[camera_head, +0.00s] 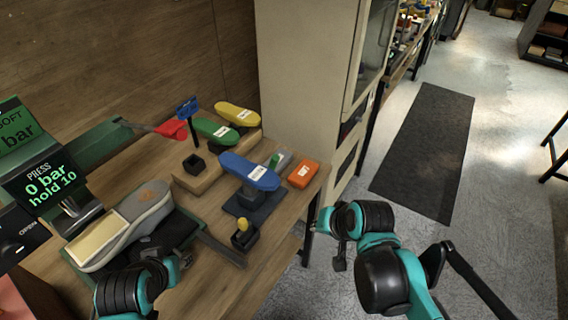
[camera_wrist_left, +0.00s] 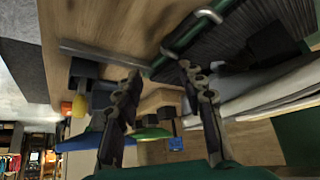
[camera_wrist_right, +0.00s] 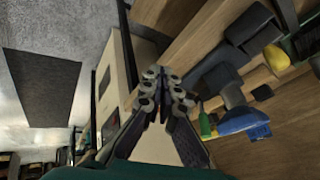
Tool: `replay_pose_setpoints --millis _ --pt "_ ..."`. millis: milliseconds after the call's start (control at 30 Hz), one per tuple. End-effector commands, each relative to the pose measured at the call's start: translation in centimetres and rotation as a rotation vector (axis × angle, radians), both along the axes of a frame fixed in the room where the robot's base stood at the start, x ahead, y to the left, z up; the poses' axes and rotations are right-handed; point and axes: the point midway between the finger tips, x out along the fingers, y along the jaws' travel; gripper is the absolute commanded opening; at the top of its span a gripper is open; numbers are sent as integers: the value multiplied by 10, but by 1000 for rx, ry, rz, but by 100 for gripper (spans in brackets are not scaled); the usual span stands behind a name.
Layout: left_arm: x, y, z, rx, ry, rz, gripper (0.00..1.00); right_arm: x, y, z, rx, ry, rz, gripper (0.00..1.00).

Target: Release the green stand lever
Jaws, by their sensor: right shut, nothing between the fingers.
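A green arm (camera_head: 105,140) at the back left carries a metal rod ending in a red handle (camera_head: 172,129). A green bar (camera_wrist_left: 185,38) with pale metal fittings shows in the left wrist view; I cannot tell whether it is the stand lever. A grey sneaker with a pale sole (camera_head: 130,222) lies on the dark stand beside the press display. My left gripper (camera_wrist_left: 160,74) is open, its fingers apart below the green bar, with nothing seen between them. In the head view it is hidden behind my arm. My right gripper (camera_wrist_right: 166,92) is shut and empty, off the table's right side (camera_head: 338,258).
Blue (camera_head: 249,171), green (camera_head: 215,130) and yellow (camera_head: 238,114) insole-shaped pieces stand on the table. An orange box (camera_head: 303,174) and a small black box with a yellow knob (camera_head: 244,236) are nearby. A tall cabinet (camera_head: 305,75) stands behind; open floor lies right.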

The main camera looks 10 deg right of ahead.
Motion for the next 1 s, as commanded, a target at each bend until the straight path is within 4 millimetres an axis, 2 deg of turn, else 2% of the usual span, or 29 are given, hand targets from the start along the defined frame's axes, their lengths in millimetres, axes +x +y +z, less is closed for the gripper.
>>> replay_pose_setpoints --millis 33,333,600,800,1000 --pt "0 0 8 0 0 0 40 11 -2 7 95 33 -93 0" --pt "0 0 29 0 0 0 40 67 -10 25 697 262 -611 0" --pt "0 0 47 0 0 0 40 110 -41 43 1187 505 -956 0" --pt "0 0 54 0 0 0 40 123 -62 51 1402 643 -1073 0" --pt "0 0 56 0 0 0 40 126 -69 53 1471 694 -1107 0"
